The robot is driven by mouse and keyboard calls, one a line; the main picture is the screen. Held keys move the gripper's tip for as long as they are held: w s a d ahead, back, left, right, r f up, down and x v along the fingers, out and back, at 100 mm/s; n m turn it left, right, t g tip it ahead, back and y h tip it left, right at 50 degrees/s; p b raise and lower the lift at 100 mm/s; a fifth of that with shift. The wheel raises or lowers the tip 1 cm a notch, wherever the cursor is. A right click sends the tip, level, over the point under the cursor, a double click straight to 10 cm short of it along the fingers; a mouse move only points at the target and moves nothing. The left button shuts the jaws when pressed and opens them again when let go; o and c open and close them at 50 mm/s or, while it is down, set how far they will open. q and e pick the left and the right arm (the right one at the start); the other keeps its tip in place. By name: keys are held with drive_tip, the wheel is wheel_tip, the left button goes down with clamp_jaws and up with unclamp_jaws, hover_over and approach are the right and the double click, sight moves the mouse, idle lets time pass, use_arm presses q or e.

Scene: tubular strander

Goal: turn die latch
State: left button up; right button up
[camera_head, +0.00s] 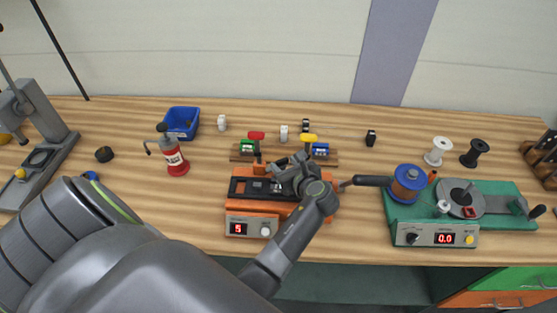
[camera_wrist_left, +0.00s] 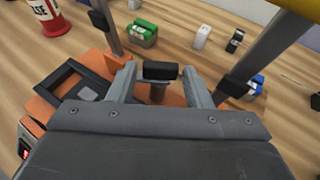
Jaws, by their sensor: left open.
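The orange machine (camera_head: 247,206) with a red digit display stands at the middle of the bench, with a black top. My left gripper (camera_head: 284,170) is over its right part. In the left wrist view, the open fingers (camera_wrist_left: 160,84) stand on either side of a black-topped latch (camera_wrist_left: 160,71) on a short grey post. Gaps show between the latch and both fingers, so it does not look gripped. In the head view my gripper and wrist hide the latch. My right gripper is not in view.
Behind the machine are a red-topped lever (camera_head: 256,136) and a yellow-topped lever (camera_head: 309,139), close to my gripper. A green machine (camera_head: 400,214) with a blue spool (camera_head: 409,177) stands right. A red bottle (camera_head: 176,163) stands left. Bare bench lies between bottle and machine.

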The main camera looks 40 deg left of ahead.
use_arm(q)
drive_tip(key=shift+w+a+f, duration=0.1)
drive_tip(key=shift+w+a, duration=0.05)
drive_tip(key=c, duration=0.7)
drive_tip(key=m+t+p, duration=0.1)
drive_tip(key=p, duration=0.1)
drive_tip(key=r+m+t+h+p, duration=0.1)
drive_tip(key=p, duration=0.2)
drive_tip(key=shift+s+a+h, duration=0.1)
drive_tip(key=shift+s+h, duration=0.2)
drive_tip(key=shift+s, duration=0.05)
drive_tip(key=shift+a+f+m+t+h+p, duration=0.1)
drive_tip(key=shift+f+m+t+h+p, duration=0.1)
drive_tip(key=shift+m+t+h+p, duration=0.3)
drive_tip(key=shift+s+f+m+t, duration=0.1)
drive_tip(key=shift+m+t, duration=0.3)
drive_tip(key=shift+m, duration=0.1)
drive_tip(key=shift+a+m+t+h, duration=0.15)
drive_tip(key=shift+m+t+h, duration=0.55)
drive_tip(key=shift+m+h, duration=0.25)
